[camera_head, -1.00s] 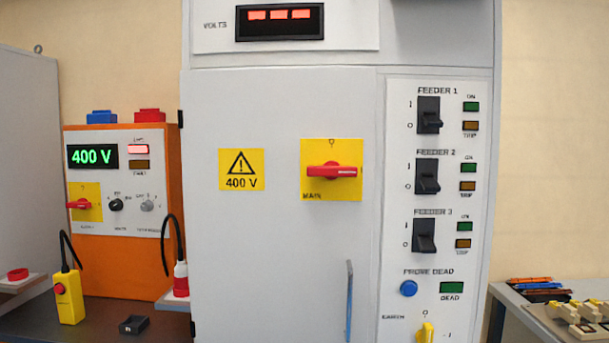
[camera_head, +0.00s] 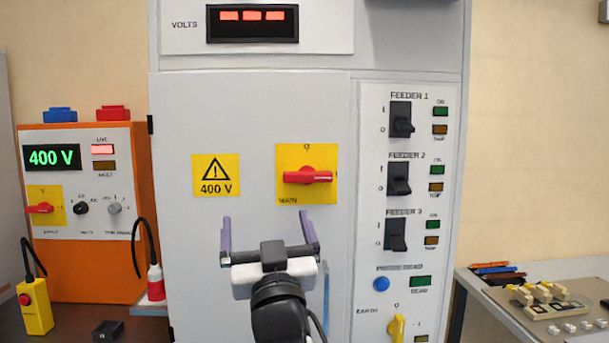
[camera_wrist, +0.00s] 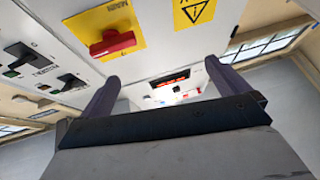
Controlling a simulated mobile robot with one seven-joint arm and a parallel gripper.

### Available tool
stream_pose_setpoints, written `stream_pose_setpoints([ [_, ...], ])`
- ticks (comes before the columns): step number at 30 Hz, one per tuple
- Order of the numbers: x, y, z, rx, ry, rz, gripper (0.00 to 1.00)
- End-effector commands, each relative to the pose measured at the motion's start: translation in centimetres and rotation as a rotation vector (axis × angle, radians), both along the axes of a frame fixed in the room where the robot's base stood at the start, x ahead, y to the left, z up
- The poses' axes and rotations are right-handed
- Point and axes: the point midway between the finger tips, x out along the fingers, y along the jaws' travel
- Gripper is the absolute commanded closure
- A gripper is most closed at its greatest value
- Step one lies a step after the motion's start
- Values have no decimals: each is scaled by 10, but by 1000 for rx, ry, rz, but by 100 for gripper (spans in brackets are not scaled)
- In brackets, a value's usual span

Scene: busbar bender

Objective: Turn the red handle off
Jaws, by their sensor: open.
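The red handle (camera_head: 308,177) lies horizontal on a yellow plate (camera_head: 292,198) marked MAIN, on the grey cabinet door. It also shows in the wrist view (camera_wrist: 112,43), at the upper left. A smaller red handle (camera_head: 40,209) sits on a yellow plate on the orange unit at the left. My gripper (camera_head: 268,232) is open and empty in front of the door, below the MAIN handle and slightly left of it in the head view. Its two fingers are spread apart, not touching the handle. Both fingers show in the wrist view (camera_wrist: 165,88).
The feeder switches (camera_head: 397,180) and a yellow earth knob (camera_head: 397,328) line the panel at the right. A blue door handle (camera_head: 326,295) stands beside my gripper. An orange unit (camera_head: 146,190) reading 400 V is at the left. A side table (camera_head: 570,268) holds parts at the right.

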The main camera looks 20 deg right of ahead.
Motion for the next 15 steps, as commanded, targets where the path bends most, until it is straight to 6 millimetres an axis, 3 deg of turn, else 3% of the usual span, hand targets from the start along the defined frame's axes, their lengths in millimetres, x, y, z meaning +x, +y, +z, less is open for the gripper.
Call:
stream_pose_setpoints([
  [1, -4, -24, 1, 12, 24, -49, 0],
  [3, -9, -47, -1, 30, 54, -98, 0],
  [6, -13, -66, -3, 48, 81, -138, 0],
  [11, -6, -76, 1, 56, 91, -155, 0],
  [15, 15, -82, 11, 54, 93, -154, 0],
])
